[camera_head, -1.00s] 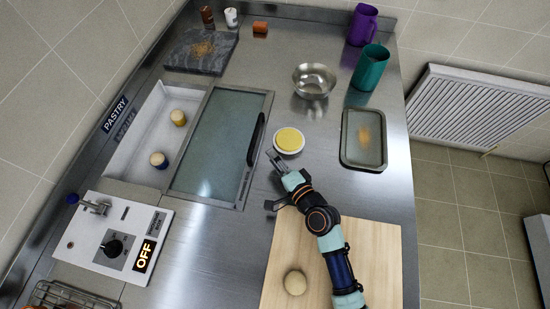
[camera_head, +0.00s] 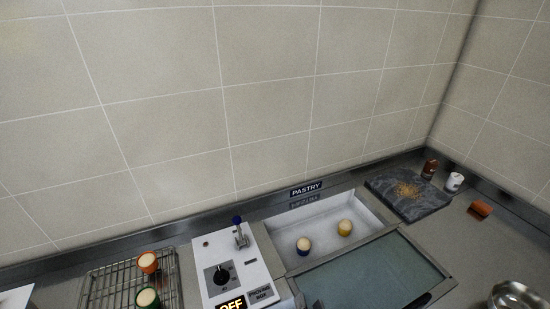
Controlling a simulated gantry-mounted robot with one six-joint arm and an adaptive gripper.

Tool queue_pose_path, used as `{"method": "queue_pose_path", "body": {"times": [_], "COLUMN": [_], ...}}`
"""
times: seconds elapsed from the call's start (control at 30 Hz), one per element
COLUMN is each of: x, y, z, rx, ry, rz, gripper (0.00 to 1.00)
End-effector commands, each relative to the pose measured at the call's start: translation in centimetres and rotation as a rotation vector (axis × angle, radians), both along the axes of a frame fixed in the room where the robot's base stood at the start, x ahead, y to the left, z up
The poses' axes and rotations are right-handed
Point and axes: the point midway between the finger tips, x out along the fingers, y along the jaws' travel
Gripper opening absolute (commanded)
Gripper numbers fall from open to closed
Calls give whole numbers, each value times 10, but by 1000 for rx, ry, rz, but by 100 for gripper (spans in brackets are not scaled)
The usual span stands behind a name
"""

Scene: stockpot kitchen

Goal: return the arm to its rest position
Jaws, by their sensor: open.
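My arm and my gripper are outside the head camera view now. The view is mostly tiled wall (camera_head: 220,90), with the back strip of the steel counter (camera_head: 462,250) along the bottom. Whether the arm is at rest cannot be seen.
A white control box (camera_head: 237,262) with a lever and a lit OFF sign stands at the back. Left of it, a wire rack (camera_head: 108,287) holds an orange cup (camera_head: 148,262) and a green cup (camera_head: 148,299). Right are a white well (camera_head: 372,208) with two small jars, a glass lid (camera_head: 365,275), a slate slab (camera_head: 393,190) and a metal bowl (camera_head: 515,297).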

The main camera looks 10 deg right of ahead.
Motion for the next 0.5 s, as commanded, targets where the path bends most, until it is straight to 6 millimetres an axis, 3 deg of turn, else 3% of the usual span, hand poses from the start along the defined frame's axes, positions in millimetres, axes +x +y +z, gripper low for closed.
{"method": "queue_pose_path", "body": {"times": [0.03, 0.1, 0.3, 0.37, 0.4, 0.5], "x": [6, 7, -12, -21, -22, -22], "y": [30, 63, 137, 154, 151, 149], "z": [15, 30, 70, 80, 99, 126], "rx": [-93, -219, -522, -592, -598, -592], "ry": [26, 69, 149, 164, 174, 178], "rz": [74, 157, 317, 349, 345, 341], "gripper": [43, 43, 43, 43, 43, 43]}}
